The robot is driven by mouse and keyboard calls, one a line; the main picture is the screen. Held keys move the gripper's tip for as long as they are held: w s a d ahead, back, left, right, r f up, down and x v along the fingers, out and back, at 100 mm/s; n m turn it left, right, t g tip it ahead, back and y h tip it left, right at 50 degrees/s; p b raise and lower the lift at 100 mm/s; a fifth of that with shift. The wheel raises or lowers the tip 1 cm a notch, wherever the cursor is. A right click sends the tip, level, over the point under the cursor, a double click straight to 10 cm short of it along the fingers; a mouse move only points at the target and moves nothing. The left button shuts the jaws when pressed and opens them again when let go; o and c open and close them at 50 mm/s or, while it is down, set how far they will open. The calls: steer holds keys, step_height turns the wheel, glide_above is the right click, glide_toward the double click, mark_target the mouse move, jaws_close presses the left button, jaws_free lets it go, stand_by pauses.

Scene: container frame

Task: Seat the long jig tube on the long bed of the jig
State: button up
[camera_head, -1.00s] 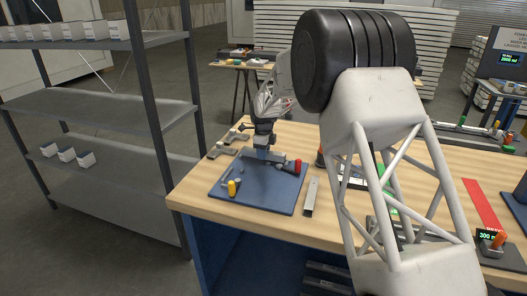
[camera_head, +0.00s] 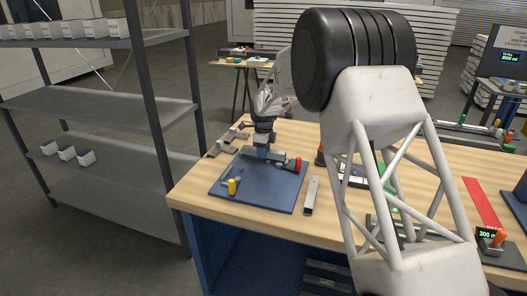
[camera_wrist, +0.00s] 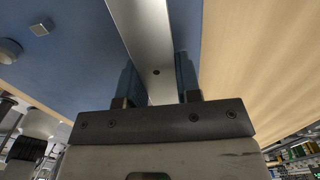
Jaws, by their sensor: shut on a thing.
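My gripper (camera_head: 264,152) is low over the back part of the blue board (camera_head: 258,190) on the bench. In the wrist view its two fingers (camera_wrist: 157,92) are shut on a long silver-grey tube (camera_wrist: 148,35) with a small dark hole in its face. The tube runs away from the fingers and out at the top of the picture. In the head view the held tube (camera_head: 276,157) is small and partly hidden by the fingers. I cannot tell whether it touches the board or a jig bed. The jig's beds are not clearly distinguishable.
A red cylinder (camera_head: 298,165) and a yellow one (camera_head: 232,186) stand on the board. A loose grey bar (camera_head: 312,195) lies right of it. Grey fixtures (camera_head: 222,149) sit by the bench's left edge. A shelf rack (camera_head: 150,100) stands left of the bench.

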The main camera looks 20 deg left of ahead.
steer(key=shift+f, duration=0.9)
stand_by(1.0)
steer(key=o, duration=1.6)
steer(key=shift+r, duration=0.1)
steer(key=shift+r, duration=3.4)
